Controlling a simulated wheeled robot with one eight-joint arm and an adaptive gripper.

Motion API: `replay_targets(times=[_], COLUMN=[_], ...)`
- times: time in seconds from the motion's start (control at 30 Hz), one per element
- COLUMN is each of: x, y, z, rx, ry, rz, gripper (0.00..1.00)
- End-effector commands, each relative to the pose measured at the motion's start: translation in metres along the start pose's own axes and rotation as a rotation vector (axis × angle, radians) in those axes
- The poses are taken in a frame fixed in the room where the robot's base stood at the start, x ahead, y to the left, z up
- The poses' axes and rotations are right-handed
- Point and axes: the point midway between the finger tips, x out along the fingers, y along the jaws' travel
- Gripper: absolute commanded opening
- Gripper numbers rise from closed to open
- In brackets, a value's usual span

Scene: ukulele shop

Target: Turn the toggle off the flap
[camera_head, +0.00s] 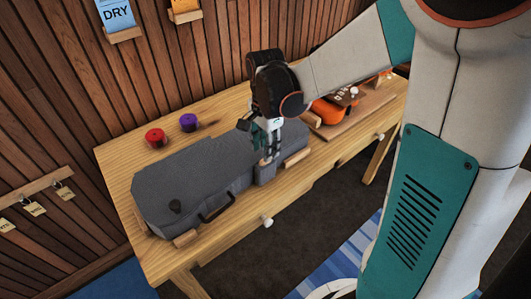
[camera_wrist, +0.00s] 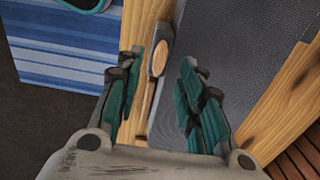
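The case's grey textured surface (camera_wrist: 235,55) fills the upper right of the wrist view. At its edge is a dark grey tab, seemingly the flap (camera_wrist: 166,32), with an oval wooden piece, seemingly the toggle (camera_wrist: 160,58), on it. My gripper (camera_head: 268,158) points down at the case's right end. In the wrist view my gripper (camera_wrist: 158,92) is open, its fingers either side of the toggle line, with no visible contact.
A red spool (camera_head: 155,138) and a purple spool (camera_head: 188,122) stand behind the case. An orange ukulele (camera_head: 328,110) lies on a board at the right. Wooden blocks (camera_head: 297,157) sit by the case. The slatted wall is close behind the bench.

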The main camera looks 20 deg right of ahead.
Motion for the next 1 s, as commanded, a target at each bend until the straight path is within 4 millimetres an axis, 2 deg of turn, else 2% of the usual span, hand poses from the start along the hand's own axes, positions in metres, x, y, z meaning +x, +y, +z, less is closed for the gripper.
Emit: replay_targets(times=[0.2, 0.4, 0.6, 1.0], x=[-0.044, -0.070, -0.079, -0.079], y=[0.001, 0.000, 0.000, 0.000], z=[0.000, 0.000, 0.000, 0.000], rx=[0.000, 0.000, 0.000, -0.001], ry=[0.000, 0.000, 0.000, 0.000], rz=[0.000, 0.000, 0.000, -0.001], gripper=[0.35, 0.35, 0.35, 0.35])
